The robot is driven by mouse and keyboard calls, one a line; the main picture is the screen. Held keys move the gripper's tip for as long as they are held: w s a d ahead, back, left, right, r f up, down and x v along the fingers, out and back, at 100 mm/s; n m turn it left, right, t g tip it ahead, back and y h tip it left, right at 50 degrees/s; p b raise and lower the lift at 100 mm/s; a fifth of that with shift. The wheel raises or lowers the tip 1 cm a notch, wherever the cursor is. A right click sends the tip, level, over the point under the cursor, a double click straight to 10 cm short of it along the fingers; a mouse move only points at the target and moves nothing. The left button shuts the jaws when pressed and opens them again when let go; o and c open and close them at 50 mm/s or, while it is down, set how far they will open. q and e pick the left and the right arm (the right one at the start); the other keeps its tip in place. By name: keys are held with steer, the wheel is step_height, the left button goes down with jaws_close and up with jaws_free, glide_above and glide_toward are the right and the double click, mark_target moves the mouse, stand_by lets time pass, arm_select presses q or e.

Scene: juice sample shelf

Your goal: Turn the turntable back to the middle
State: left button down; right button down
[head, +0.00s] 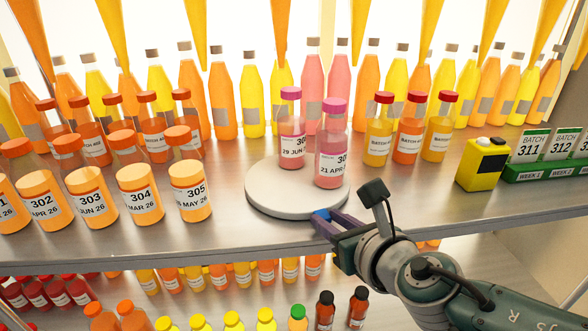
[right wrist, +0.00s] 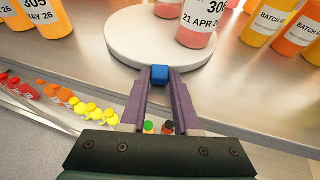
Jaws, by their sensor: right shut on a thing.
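The turntable (head: 262,196) is a round pale grey disc on the metal shelf, and it also shows in the right wrist view (right wrist: 130,38). Two pink sample bottles with magenta caps stand on its right half, a rear one (head: 291,135) and a front one (head: 331,150). A blue block (right wrist: 159,74) sits at the turntable's near edge. My right gripper (head: 322,218) is shut on this blue block, its purple fingers on either side of it in the right wrist view. My left gripper is not in view.
Numbered orange bottles (head: 190,195) stand left of the turntable. Red-capped bottles (head: 411,125) stand to its right, then a yellow box (head: 482,165) and green-based batch cards (head: 548,150). Tall bottles line the back. A lower shelf with more bottles lies below the front edge.

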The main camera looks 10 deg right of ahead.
mark_target(305, 215)
steer(key=shift+a+m+h+p, duration=0.35)
steer(key=shift+a+m+h, duration=0.35)
steer(key=shift+a+h, duration=0.15)
steer(key=shift+a+m+h, duration=0.6)
steer(key=shift+a+h, duration=0.05)
steer(key=shift+a, duration=0.15)
steer(key=c, duration=0.6)
jaws_free()
steer(key=shift+c, duration=0.2)
